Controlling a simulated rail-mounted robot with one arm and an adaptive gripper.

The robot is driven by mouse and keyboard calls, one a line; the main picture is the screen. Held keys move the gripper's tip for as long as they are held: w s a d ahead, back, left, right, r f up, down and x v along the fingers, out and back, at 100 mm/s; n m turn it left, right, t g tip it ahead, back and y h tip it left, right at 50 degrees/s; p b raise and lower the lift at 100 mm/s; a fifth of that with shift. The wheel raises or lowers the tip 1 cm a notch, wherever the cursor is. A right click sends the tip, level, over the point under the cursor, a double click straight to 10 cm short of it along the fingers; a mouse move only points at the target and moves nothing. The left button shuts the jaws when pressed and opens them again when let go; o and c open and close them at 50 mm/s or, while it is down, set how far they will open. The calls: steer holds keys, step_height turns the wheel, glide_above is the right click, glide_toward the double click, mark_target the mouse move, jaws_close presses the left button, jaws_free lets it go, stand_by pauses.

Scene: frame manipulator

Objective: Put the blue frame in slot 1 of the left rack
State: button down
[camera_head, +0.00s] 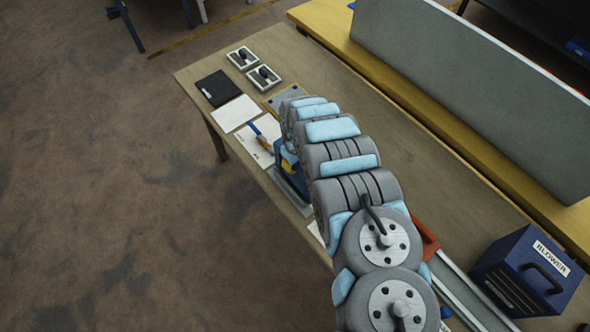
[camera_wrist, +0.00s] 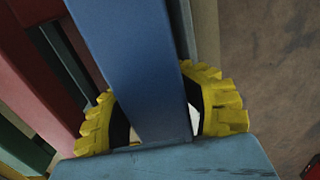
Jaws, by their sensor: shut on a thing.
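The blue frame (camera_wrist: 128,55) fills the middle of the wrist view, seen close up as a long flat blue bar. The yellow ribbed fingers of my gripper (camera_wrist: 162,112) are on both sides of it, shut on it. In the head view my arm hides most of the work area; a blue part (camera_head: 291,172) with a bit of yellow shows at the arm's left edge. I cannot make out the left rack or its slot 1 in either view.
Red (camera_wrist: 40,75) and dark green bars stand close left of the blue frame in the wrist view. On the table (camera_head: 330,75) are a black pad (camera_head: 217,88), white sheets (camera_head: 236,113) and small trays. A blue blower box (camera_head: 525,275) stands at right.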

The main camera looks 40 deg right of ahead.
steer(key=shift+s+f, duration=0.1)
steer(key=shift+f, duration=0.65)
steer(key=shift+f+b, duration=0.15)
steer(key=shift+b, duration=0.15)
steer(key=c, duration=0.9)
jaws_free()
steer(key=shift+o, duration=0.2)
steer(key=shift+r+b, duration=0.35)
steer(key=shift+r, duration=5.75)
